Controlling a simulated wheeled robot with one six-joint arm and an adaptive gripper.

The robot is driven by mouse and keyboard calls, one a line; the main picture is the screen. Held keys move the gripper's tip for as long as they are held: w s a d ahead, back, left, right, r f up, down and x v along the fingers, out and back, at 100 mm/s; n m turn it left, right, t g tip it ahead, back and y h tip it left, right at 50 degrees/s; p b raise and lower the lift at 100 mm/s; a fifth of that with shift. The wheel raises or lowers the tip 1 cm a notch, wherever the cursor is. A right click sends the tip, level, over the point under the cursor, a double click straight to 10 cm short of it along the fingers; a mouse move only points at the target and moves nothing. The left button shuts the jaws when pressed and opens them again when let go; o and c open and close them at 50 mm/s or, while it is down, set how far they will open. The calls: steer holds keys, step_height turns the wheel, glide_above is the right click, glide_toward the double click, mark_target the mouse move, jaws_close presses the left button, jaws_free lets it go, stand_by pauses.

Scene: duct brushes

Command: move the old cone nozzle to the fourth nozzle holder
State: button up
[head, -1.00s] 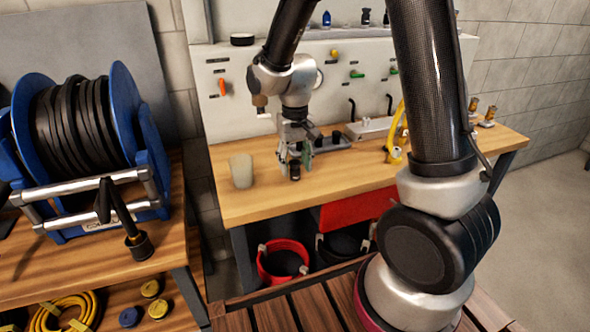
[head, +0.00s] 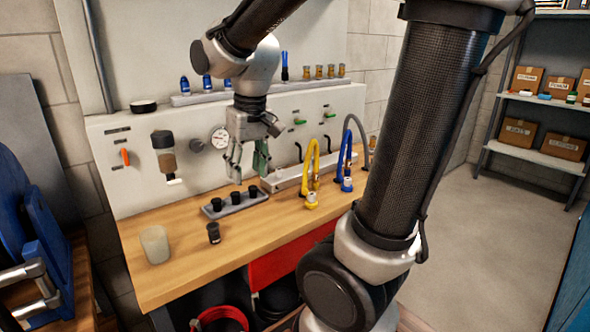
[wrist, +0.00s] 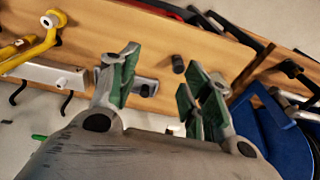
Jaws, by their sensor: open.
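A small black nozzle-like piece (head: 214,232) stands upright by itself on the wooden bench, in front of a grey tray (head: 228,209) that carries three similar black pieces. I cannot tell for sure that it is the old cone nozzle. In the wrist view the lone black piece (wrist: 178,64) shows beyond the fingers, in the gap between them. My gripper (head: 248,172) is open and empty, hanging above and behind the tray, clear of the lone piece. A rail (head: 268,89) on top of the back panel holds several blue and brass nozzles; which place is the fourth holder is unclear.
A beige cup (head: 155,245) stands at the bench's left. Yellow (head: 311,180) and blue (head: 347,165) bent hoses stand to the right. A gauge (head: 220,137) and a bottle-like unit (head: 165,158) sit on the panel. The front bench middle is clear.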

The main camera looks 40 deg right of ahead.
steer(key=s+d+r+t, duration=0.2)
steer(key=s+d, duration=0.3)
steer(key=s, duration=0.7)
steer(key=shift+s+d+r, duration=0.15)
steer(key=shift+r, duration=0.25)
steer(key=shift+o, duration=0.3)
